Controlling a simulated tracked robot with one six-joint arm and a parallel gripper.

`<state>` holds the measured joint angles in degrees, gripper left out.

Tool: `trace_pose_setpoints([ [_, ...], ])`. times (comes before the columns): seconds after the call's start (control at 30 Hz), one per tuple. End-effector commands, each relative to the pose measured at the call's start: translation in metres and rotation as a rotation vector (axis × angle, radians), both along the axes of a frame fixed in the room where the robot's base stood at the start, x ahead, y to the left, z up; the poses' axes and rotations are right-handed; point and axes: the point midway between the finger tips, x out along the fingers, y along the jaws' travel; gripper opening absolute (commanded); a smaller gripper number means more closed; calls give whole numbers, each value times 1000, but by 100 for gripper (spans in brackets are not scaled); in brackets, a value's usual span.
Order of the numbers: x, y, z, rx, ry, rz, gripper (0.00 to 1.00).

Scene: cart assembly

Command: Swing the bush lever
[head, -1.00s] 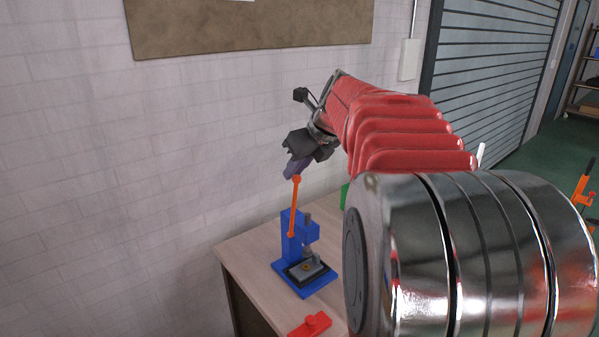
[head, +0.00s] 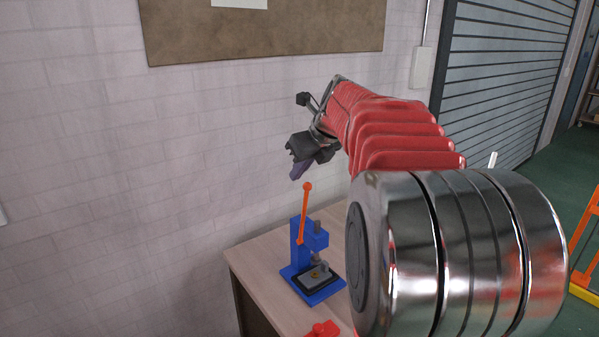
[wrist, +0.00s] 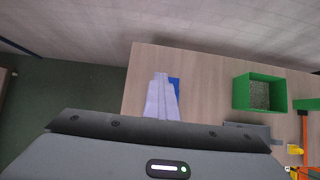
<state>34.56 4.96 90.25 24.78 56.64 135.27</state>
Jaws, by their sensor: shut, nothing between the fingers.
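The bush lever (head: 304,214) is an orange rod with a round knob, standing nearly upright on the blue press (head: 296,238). The press stands on the wooden table and has a dark plate on its base. My gripper (head: 296,177) is shut and empty, pointing down. Its purple-grey fingers are above and slightly left of the lever knob, with a small gap in the head view. In the wrist view the shut fingers (wrist: 161,78) cover most of the blue press (wrist: 175,86). The lever cannot be made out there.
A red part (head: 322,329) lies at the front of the wooden table (head: 262,262). The wrist view shows a green box (wrist: 236,94) and orange and yellow items (wrist: 305,140) to the right. A brick wall (head: 90,190) stands behind.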

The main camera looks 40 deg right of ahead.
Motion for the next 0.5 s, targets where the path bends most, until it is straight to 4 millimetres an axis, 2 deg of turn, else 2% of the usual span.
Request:
trace_pose_setpoints([
  [0.5, 23, 1, 0, 0, 1, 1, 0],
])
